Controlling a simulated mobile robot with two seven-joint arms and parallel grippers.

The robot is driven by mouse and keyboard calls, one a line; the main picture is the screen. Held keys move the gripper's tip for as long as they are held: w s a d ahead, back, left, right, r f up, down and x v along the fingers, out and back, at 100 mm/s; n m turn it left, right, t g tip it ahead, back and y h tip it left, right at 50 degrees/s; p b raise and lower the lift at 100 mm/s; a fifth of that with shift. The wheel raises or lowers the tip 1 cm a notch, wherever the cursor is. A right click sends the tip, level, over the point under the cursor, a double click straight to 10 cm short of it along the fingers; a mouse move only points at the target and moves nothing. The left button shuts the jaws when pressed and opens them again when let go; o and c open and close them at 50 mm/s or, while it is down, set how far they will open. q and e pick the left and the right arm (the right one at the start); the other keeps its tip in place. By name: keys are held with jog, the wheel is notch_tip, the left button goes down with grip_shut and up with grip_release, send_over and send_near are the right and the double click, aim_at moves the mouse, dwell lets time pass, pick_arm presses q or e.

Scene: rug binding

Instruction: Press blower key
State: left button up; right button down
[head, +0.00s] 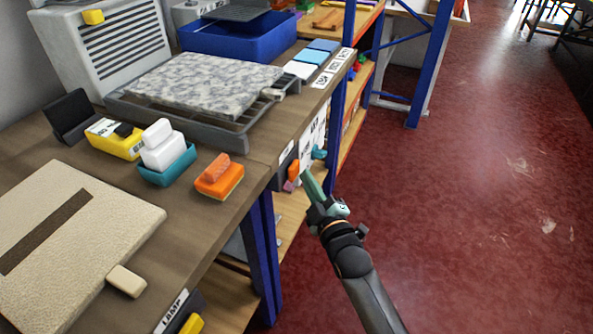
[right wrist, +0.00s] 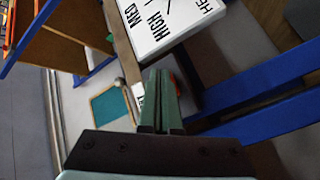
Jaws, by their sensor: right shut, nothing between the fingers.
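My right gripper (head: 307,178) is shut and empty, beside the front edge of the workbench. Its closed green fingers also show in the right wrist view (right wrist: 160,103). They are close to a white control panel (head: 312,136) on the bench edge. An orange knob (head: 293,171) and a teal knob (head: 319,153) are near the fingertips; whether they touch is unclear. In the right wrist view the panel (right wrist: 165,22) reads HIGH and MED. I cannot make out which control is the blower key. A vented white box (head: 110,50) stands at the back left. My left gripper is not in view.
A speckled slab (head: 190,84) lies on a grey rack (head: 178,122). A yellow box (head: 114,140), a teal tray (head: 167,171) and an orange brush (head: 219,178) are on the bench. Red floor (head: 460,200) is clear at right.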

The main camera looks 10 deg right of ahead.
jog(key=shift+w+a+r+m, duration=0.2)
jog(key=shift+a+r+m, duration=0.1)
jog(key=shift+a+r, duration=0.6)
jog(key=shift+s+d+r+p, duration=0.2)
jog(key=shift+r+p, duration=0.35)
jog(key=shift+p, duration=0.2)
jog(key=shift+s+f+p, duration=0.2)
jog(key=shift+s+p, duration=0.15)
jog(key=shift+s, duration=0.05)
jog(key=shift+s+d+p, duration=0.3)
jog(key=shift+d+p, duration=0.1)
jog(key=shift+d, duration=0.1)
jog(key=s+d+p, duration=0.1)
jog(key=d, duration=0.1)
jog(key=s+d, duration=0.1)
jog(key=shift+d+p, duration=0.35)
jog(key=shift+p, duration=0.05)
